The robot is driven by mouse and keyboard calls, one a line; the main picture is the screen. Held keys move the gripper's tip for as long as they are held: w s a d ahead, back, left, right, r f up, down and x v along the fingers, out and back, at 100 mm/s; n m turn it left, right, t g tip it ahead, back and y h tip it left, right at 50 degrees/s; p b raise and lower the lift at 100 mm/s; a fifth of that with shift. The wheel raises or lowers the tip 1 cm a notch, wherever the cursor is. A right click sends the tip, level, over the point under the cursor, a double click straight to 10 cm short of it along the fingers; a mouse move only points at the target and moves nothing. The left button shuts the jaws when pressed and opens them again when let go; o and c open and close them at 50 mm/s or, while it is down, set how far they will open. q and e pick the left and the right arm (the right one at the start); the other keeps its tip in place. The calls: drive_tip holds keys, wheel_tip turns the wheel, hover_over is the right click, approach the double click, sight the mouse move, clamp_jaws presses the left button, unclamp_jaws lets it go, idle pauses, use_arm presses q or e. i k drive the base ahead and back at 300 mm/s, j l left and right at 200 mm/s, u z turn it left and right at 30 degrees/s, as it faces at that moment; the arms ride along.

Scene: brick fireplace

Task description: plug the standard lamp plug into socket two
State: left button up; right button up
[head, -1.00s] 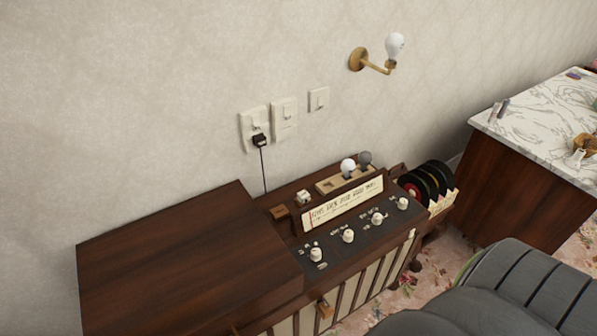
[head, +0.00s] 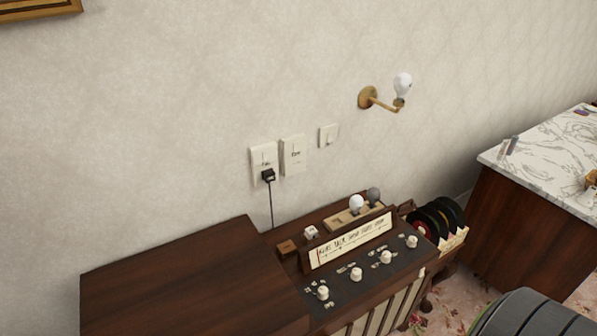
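Two cream wall plates sit side by side on the wall above the wooden radio cabinet. A black plug (head: 268,175) is in the lower part of the left plate (head: 263,155), and its dark cord (head: 271,208) hangs down behind the cabinet. The middle plate (head: 293,155) has small dark lettering and nothing plugged into it. The lettering is too small to read for certain. I cannot tell which plate is socket two, or whether the black plug belongs to the standard lamp. Neither of my grippers is in view.
The radio cabinet (head: 180,285) stands against the wall, with knobs, a paper dial strip (head: 350,243) and a bulb holder (head: 345,218) on top. A light switch (head: 328,136) and brass wall lamp (head: 369,97) are to the right. Records (head: 440,220) and a marble-topped cabinet (head: 545,150) stand further right.

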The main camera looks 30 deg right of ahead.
sight(311, 233)
drive_tip(key=l+u, duration=0.15)
drive_tip(key=l, duration=0.3)
drive_tip(key=k+l+u, duration=0.15)
drive_tip(key=l, duration=0.25)
drive_tip(key=k+l+u, duration=0.15)
drive_tip(key=l, duration=0.25)
drive_tip(key=l+u, duration=0.15)
drive_tip(key=l, duration=0.3)
drive_tip(key=k+l+u, duration=0.2)
drive_tip(key=l, duration=0.15)
drive_tip(key=k+l+u, duration=0.15)
drive_tip(key=l, duration=0.25)
